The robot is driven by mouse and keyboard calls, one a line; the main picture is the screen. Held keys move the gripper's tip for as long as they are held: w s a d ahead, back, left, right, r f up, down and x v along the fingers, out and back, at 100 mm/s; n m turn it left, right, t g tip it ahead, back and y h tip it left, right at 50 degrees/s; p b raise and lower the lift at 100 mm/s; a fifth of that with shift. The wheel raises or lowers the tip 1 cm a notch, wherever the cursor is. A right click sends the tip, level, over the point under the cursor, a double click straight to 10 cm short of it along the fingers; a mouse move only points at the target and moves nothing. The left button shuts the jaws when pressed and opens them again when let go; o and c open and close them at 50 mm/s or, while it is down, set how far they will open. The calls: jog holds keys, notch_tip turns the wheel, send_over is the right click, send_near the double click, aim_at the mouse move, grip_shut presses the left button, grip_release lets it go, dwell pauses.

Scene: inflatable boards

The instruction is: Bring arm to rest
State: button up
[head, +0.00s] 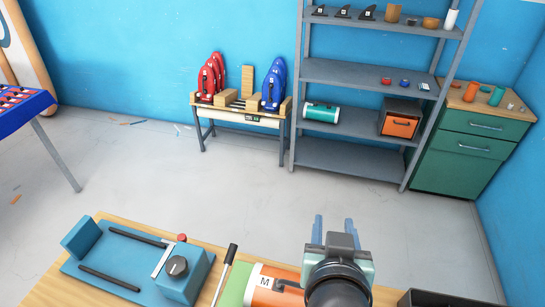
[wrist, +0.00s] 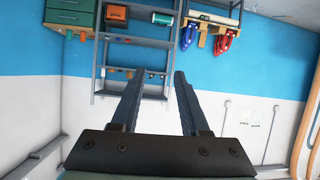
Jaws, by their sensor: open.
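My gripper (head: 333,229) is at the bottom of the head view, above the near wooden workbench (head: 232,257). Its two blue-grey fingers point away from me, toward the far wall. In the wrist view my gripper (wrist: 156,82) shows its two long fingers spread apart with nothing between them. The wrist view looks upside down, with the shelf and the floor-side furniture at the top. My arm hides part of the bench and of an orange cylinder marked M (head: 272,287) beside it.
A blue clamp fixture (head: 130,262) and a black-handled tool (head: 225,270) lie on the near bench. Beyond open floor stand a small bench with red boards (head: 211,77) and blue boards (head: 274,85), a grey shelf (head: 345,155) and a green cabinet (head: 465,165).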

jog(key=w+a+r+t+b, duration=0.1)
jog(key=w+a+r+t, duration=0.15)
jog(key=r, duration=0.35)
jog(key=w+a+r+t+b, duration=0.1)
jog(key=r+t, duration=0.2)
jog(key=r, duration=0.4)
jog(key=s+a+r+t+y+b, duration=0.1)
jog(key=s+a+r+t, duration=0.1)
jog(key=r, duration=0.5)
jog(key=s+a+r+n+t+b, duration=0.1)
jog(key=s+a+r+t, duration=0.1)
jog(key=r, duration=0.5)
jog(key=s+a+r+n+t+y+b, duration=0.1)
jog(key=s+r+t, duration=0.3)
jog(key=r, duration=0.4)
jog(key=shift+s+a+t+y, duration=0.2)
jog(key=shift+a+t+y, duration=0.1)
jog(key=shift+a+t, duration=0.4)
